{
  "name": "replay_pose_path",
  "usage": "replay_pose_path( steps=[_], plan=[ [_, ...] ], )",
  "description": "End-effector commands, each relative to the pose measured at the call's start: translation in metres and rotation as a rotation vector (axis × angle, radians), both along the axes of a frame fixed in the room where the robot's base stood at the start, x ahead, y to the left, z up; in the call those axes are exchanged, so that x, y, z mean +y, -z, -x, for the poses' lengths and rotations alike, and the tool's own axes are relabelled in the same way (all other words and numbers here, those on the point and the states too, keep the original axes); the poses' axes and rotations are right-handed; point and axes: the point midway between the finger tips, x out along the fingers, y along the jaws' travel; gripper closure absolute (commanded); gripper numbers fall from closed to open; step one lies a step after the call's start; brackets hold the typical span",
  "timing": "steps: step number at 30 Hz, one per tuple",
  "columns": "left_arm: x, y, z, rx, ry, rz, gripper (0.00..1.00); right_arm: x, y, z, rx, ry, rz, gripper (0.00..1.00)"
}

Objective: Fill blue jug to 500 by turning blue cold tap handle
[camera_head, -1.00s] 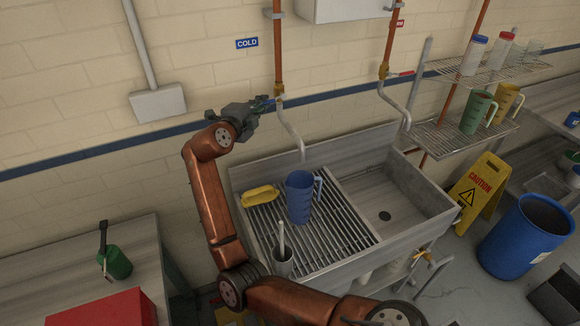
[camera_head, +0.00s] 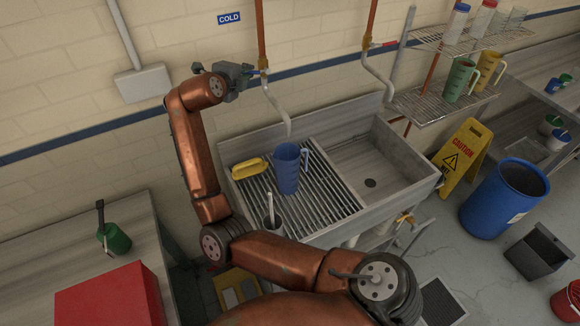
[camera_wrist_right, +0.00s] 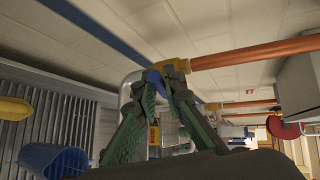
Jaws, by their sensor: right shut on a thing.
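The blue jug (camera_head: 288,170) stands upright on the slatted rack of the sink, under the cold spout (camera_head: 280,108). I see no clear water stream, and the level and 500 mark are hidden. The jug is also at the lower left of the right wrist view (camera_wrist_right: 52,162). My right gripper (camera_head: 247,73) is at the cold tap below the COLD sign (camera_head: 229,18). In the right wrist view its green-lined fingers (camera_wrist_right: 160,85) are shut on the blue cold tap handle (camera_wrist_right: 153,76), beside the brass valve (camera_wrist_right: 176,66). My left gripper is not in view.
The hot tap with a red handle (camera_head: 388,44) is to the right. A wire shelf (camera_head: 430,105) holds several jugs. A caution sign (camera_head: 460,155) stands beside the sink.

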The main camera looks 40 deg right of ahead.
Motion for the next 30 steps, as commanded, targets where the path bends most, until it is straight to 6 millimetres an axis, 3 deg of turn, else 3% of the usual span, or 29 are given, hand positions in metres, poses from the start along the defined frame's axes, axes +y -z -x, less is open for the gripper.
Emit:
replay_pose_path(
  steps=[2, 13, 24, 30],
  plan=[
    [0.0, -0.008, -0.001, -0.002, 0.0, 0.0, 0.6, -0.001, -0.006, 0.001, -0.01, 0.002, -0.031, 1.0],
    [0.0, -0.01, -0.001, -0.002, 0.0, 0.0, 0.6, -0.002, -0.005, 0.001, -0.014, 0.004, -0.055, 1.0],
    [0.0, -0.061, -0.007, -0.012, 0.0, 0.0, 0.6, -0.011, -0.028, 0.004, -0.072, 0.004, -0.29, 1.0],
    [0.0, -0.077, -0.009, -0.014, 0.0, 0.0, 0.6, -0.015, -0.03, 0.004, -0.094, 0.004, -0.382, 1.0]
  ],
)
